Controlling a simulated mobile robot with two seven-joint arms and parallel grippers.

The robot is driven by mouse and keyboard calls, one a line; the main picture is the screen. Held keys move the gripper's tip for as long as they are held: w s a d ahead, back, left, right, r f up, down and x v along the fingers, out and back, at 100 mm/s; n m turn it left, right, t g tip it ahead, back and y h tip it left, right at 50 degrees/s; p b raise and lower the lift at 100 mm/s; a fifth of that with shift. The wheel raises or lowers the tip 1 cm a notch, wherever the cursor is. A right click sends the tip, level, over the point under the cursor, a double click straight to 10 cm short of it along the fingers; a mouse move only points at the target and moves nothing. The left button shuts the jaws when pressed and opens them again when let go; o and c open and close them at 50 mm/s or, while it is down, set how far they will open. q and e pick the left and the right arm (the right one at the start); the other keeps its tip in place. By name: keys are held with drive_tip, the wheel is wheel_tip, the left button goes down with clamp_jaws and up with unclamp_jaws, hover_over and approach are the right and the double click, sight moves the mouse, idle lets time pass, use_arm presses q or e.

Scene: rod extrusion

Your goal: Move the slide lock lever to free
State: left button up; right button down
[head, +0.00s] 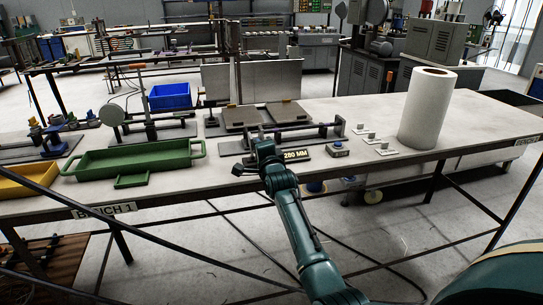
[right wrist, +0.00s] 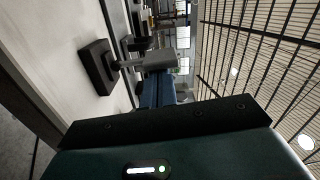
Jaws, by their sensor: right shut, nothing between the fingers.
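A long dark slide fixture (head: 290,138) lies on the bench, behind the "280 MM" plate (head: 296,155). My right gripper (head: 265,150) is at the fixture's front, left of the plate. In the right wrist view its blue fingers (right wrist: 158,88) are together with nothing between them. A grey handle-like part (right wrist: 155,60) on a short stem comes from a dark square block (right wrist: 98,66) just beyond the fingertips. It looks like the lock lever, but I cannot tell its setting or whether the fingers touch it. My left gripper is in neither view.
A green tray (head: 135,160) stands left of the fixture. A blue-button box (head: 338,149), small white switches (head: 373,142) and a large white roll (head: 427,108) are to the right. Grey plates (head: 263,116) lie behind. The bench's front edge is close below my gripper.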

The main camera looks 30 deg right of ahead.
drive_tip(key=shift+w+a+r+n+p, duration=0.15)
drive_tip(key=shift+a+n, duration=0.1)
drive_tip(key=shift+n, duration=0.2)
drive_tip(key=shift+w+a+f+n+p, duration=0.1)
drive_tip(key=shift+a+n+p, duration=0.1)
drive_tip(key=shift+n, duration=0.25)
drive_tip(key=shift+a+n, duration=0.25)
drive_tip(key=shift+n, duration=0.45)
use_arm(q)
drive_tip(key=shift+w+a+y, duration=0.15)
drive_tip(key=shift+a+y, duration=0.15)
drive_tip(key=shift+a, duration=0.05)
use_arm(e)
drive_tip(key=shift+w+a+n, duration=0.15)
drive_tip(key=shift+a+n, duration=0.15)
drive_tip(key=shift+n, duration=0.4)
